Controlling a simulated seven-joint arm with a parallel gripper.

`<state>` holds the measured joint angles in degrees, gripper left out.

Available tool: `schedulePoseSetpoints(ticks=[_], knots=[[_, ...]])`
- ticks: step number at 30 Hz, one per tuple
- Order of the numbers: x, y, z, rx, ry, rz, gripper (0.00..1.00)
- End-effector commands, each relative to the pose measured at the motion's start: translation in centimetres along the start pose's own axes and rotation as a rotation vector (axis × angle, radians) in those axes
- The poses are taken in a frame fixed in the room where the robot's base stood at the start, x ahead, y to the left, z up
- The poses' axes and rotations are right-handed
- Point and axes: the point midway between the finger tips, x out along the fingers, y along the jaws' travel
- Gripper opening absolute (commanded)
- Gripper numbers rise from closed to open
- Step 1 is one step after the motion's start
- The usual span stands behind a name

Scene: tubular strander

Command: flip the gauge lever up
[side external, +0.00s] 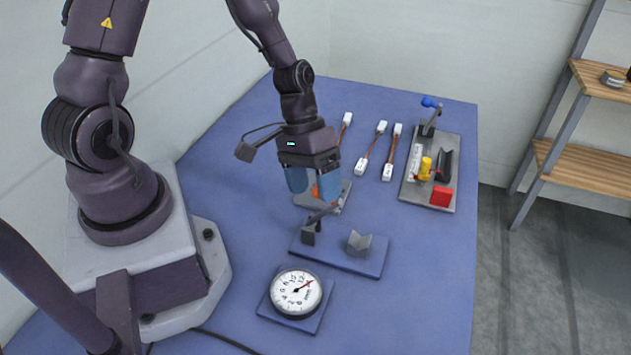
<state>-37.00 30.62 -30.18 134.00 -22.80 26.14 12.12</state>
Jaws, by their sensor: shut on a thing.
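The gauge lever (322,214) is a short dark arm on a dark post, at the left end of a blue base plate (345,262). It slants up and to the right from the post. My gripper (318,195) points down over it with blue fingers and is shut on the lever's upper end, which the fingers mostly hide. An orange piece shows between the fingers; I cannot tell whether it belongs to the lever or to the grey plate behind. The round white dial gauge (296,292) with a red needle sits on its own blue plate in front.
A grey V-block (359,243) stands right of the lever on the same base. A small grey plate (341,197) lies behind my gripper. Several white-ended links (373,148) and a grey fixture board (428,172) lie farther back. The blue table's (420,275) right front is clear.

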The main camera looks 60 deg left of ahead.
Motion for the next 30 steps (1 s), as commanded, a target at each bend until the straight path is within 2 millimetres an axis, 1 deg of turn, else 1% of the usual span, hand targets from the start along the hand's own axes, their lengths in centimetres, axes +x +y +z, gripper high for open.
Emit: schedulePoseSetpoints(ticks=[1, 5, 6, 10, 30], knots=[[0.4, -0.6, 0.9, -0.005, -0.029, -0.006, 0.52], [0.4, -0.5, 0.9, -0.002, -0.031, -0.006, 0.51], [0.2, -0.3, 0.3, -0.003, -0.012, -0.002, 0.50], [-0.2, -0.5, 0.3, -0.003, -0.009, -0.003, 0.50], [-4.5, -2.3, 0.6, 0.001, 0.001, -0.001, 0.50]])
